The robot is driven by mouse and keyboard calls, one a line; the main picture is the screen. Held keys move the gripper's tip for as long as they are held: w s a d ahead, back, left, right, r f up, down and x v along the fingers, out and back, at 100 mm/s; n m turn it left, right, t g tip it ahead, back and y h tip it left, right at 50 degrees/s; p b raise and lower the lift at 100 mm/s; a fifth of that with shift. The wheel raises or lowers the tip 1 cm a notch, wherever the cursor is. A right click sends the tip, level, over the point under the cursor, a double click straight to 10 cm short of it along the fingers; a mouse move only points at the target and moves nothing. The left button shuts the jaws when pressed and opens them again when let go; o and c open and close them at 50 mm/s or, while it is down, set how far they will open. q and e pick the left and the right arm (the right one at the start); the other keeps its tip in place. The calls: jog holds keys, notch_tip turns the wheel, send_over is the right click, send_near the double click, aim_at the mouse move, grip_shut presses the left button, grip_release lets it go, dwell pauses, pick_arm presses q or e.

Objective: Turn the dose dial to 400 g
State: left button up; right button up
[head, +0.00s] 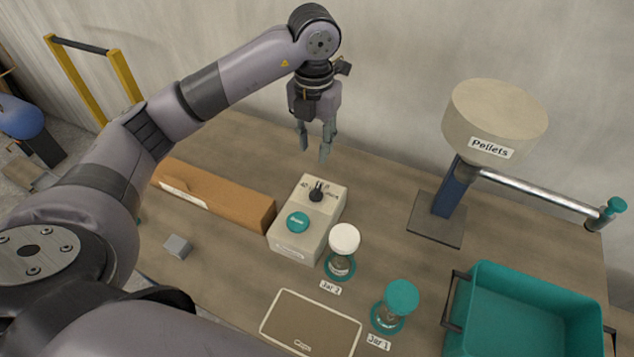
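The dose dial (316,191) is a small black knob on the sloped top of a cream control box (299,245). Printed marks surround it, too small to read fully, so I cannot tell its setting. A round teal button (297,222) sits on the same box, nearer me. My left gripper (314,150) hangs above and behind the box, pointing down, apart from the dial. Its fingers appear slightly parted, with nothing between them. My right gripper is not in view.
A long cardboard box (225,196) lies left of the control box. Jar 2 (343,252) with a white lid and Jar 1 (398,302) with a teal lid stand to the right. A Pellets hopper (493,115) and a teal crate (520,318) are further right. A grey block (177,246) lies at left.

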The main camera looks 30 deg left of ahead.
aim_at(315, 190)
pick_arm(q)
notch_tip(315, 190, down, 15)
jog(key=shift+r+p, duration=0.1)
jog(key=shift+p, duration=0.95)
jog(key=shift+c, duration=0.4)
grip_shut()
